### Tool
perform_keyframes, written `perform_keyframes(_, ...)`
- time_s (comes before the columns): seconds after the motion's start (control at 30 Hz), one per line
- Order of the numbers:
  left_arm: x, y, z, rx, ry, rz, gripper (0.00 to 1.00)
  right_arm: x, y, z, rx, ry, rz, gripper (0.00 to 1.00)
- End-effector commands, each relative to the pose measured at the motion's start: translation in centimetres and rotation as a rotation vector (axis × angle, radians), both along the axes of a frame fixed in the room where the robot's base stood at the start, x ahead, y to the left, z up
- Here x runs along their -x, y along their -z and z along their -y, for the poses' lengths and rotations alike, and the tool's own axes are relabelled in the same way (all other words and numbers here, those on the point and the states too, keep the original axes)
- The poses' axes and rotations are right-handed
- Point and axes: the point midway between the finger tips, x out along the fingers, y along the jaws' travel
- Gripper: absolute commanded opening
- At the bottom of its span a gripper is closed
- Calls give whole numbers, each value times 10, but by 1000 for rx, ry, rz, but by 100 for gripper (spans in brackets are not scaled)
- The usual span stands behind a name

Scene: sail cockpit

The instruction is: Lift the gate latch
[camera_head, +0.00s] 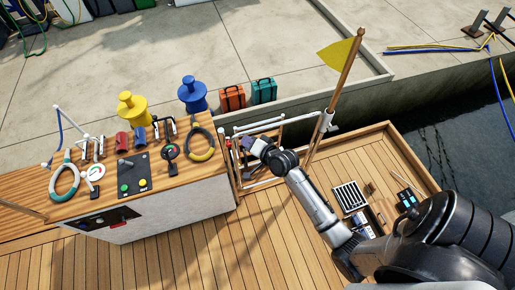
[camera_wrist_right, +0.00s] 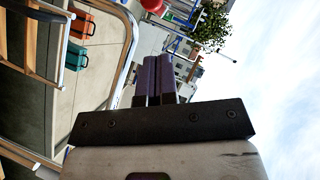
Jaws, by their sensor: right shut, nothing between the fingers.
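The gate (camera_head: 284,121) is a white tubular rail frame beside the right end of the wooden console, partly hidden by my right arm. A small red part (camera_head: 229,144) shows at its left side; I cannot tell whether it is the latch. My right gripper (camera_head: 246,145) is at the gate, small and partly hidden by its wrist in the head view. In the right wrist view its two dark purple fingers (camera_wrist_right: 158,78) are together and empty. My left gripper is in neither view.
The console top (camera_head: 88,206) carries winches, levers and rope rings. A yellow flag (camera_head: 338,53) on a wooden pole stands right of the gate. Orange (camera_head: 232,98) and teal (camera_head: 264,91) cases stand on the quay behind. The deck (camera_head: 190,255) in front is clear.

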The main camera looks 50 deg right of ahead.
Motion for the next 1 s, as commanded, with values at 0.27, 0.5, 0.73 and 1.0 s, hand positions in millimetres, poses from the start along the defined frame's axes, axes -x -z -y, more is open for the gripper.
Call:
perform_keyframes(0.27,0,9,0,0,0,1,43,-23,17,-18,-2,0,0,0)
perform_keyframes(0.5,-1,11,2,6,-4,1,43,-29,22,-24,1,-1,-1,0)
perform_keyframes(0.73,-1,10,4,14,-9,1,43,-29,22,-25,1,0,-1,0)
perform_keyframes(1.0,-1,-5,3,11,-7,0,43,-25,15,-17,23,18,-15,0)
